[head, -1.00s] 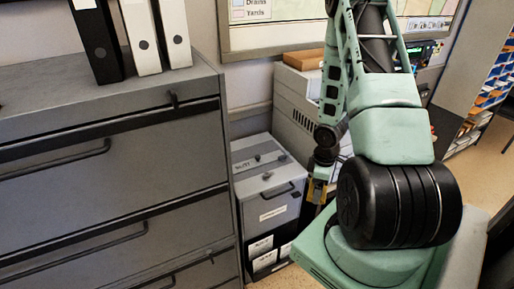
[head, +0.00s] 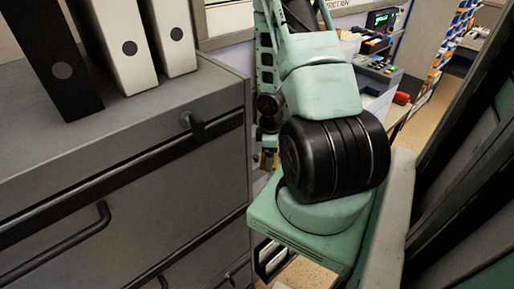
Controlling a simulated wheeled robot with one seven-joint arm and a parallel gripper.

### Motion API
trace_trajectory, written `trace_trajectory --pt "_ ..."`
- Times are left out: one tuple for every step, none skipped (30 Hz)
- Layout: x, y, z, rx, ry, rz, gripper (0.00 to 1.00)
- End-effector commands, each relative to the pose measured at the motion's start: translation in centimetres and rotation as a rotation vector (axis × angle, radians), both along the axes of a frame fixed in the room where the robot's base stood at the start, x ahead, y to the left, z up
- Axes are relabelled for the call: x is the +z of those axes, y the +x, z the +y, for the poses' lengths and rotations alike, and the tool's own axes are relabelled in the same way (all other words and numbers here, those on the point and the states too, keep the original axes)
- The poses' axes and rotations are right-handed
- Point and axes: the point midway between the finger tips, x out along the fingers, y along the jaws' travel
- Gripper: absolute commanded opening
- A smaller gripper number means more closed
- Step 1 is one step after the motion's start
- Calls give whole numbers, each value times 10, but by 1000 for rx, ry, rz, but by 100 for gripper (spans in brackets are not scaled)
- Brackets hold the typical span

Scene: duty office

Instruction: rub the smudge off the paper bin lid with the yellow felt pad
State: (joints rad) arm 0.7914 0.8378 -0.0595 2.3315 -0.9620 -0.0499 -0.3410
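My gripper (head: 267,160) hangs at the end of my arm, just right of the grey cabinet's edge. It is small and partly hidden by my own arm. A small yellow patch shows at it; I cannot tell whether this is the felt pad or whether the fingers are shut on it. The paper bin (head: 271,258) shows only as a dark and white-labelled bit of its lower front, below my arm. Its lid and any smudge are hidden behind the cabinet and my arm.
A grey drawer cabinet (head: 110,150) with protruding handles fills the left, close to my arm. Black (head: 60,75) and white binders (head: 128,50) stand on it. Dark upright panels (head: 465,170) stand close on the right. Some floor (head: 305,275) shows below my arm.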

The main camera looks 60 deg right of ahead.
Motion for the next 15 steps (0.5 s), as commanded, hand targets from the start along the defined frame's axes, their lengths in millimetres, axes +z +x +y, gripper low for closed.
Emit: trace_trajectory --pt "0 0 0 -1 0 0 72" --pt "0 0 0 -1 0 0 72" --pt "-1 0 0 0 0 0 72" --pt "-3 0 0 0 0 0 72" --pt "-4 0 0 0 0 0 72" --pt "-6 0 0 0 0 0 72" --pt "-8 0 0 0 0 0 72" --pt "-11 0 0 0 0 0 72" --pt "-15 0 0 0 0 0 72" --pt "-18 0 0 0 0 0 72" --pt "-21 0 0 1 0 0 72" --pt "-26 0 0 1 0 0 72" --pt "-29 0 0 1 0 0 72" --pt "-32 0 0 1 0 0 72" --pt "-37 0 0 1 0 0 72"
